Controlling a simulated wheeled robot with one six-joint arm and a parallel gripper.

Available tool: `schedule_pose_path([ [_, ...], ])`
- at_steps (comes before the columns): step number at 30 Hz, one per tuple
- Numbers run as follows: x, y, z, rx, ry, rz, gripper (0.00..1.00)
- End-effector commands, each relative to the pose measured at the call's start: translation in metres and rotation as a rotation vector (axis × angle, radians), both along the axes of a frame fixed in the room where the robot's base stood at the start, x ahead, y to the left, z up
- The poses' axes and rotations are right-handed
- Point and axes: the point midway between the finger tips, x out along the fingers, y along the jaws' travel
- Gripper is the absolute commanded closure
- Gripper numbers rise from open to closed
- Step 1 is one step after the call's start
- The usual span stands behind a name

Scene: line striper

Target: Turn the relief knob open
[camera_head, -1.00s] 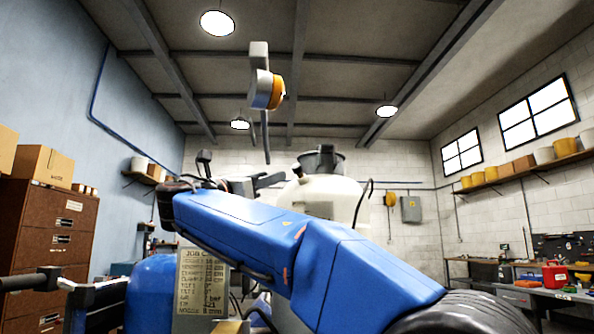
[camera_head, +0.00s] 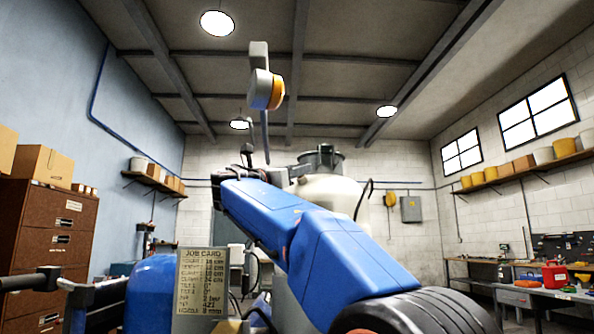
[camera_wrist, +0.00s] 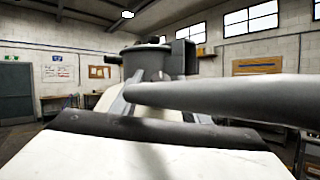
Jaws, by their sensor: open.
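The relief knob cannot be made out in either view. The white tank (camera_head: 335,193) with its dark grey lid (camera_head: 322,158) stands behind my arm in the head view. The lid also shows beyond a grey bar (camera_wrist: 225,95) in the wrist view. My gripper (camera_head: 268,168) is partly hidden behind my blue arm, in front of the tank's left side, and appears empty. A pale surface with a dark edge (camera_wrist: 150,130) fills the bottom of the wrist view; I cannot tell what it is.
A job card (camera_head: 202,282) stands upright beside a blue rounded tank (camera_head: 150,295) at lower left. An orange and grey beacon (camera_head: 266,90) rises on a post above. Brown drawers (camera_head: 50,235) stand left; a workbench (camera_head: 545,292) stands right.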

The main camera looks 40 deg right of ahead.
Motion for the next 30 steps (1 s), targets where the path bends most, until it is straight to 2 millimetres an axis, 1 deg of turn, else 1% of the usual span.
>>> schedule_pose_path([
  [5, 0.0007, -0.0074, 0.003, 0.0, 0.0, -0.001, 0.58],
  [13, 0.0009, -0.0082, 0.0035, 0.0, 0.0, 0.0, 0.58],
  [14, 0.0009, -0.0082, 0.0035, 0.0, 0.0, 0.0, 0.61],
  [15, 0.001, -0.0081, 0.0035, 0.0, 0.0, 0.0, 0.7],
  [17, 0.0009, -0.0082, 0.0035, 0.0, 0.0, 0.0, 0.85],
  [18, 0.001, -0.0081, 0.0035, 0.0, 0.0, 0.0, 0.94],
  [19, 0.001, -0.0081, 0.0035, 0.0, 0.0, 0.0, 1.0],
  [30, 0.0027, -0.0078, 0.0031, 0.011, -0.032, -0.03, 0.99],
])
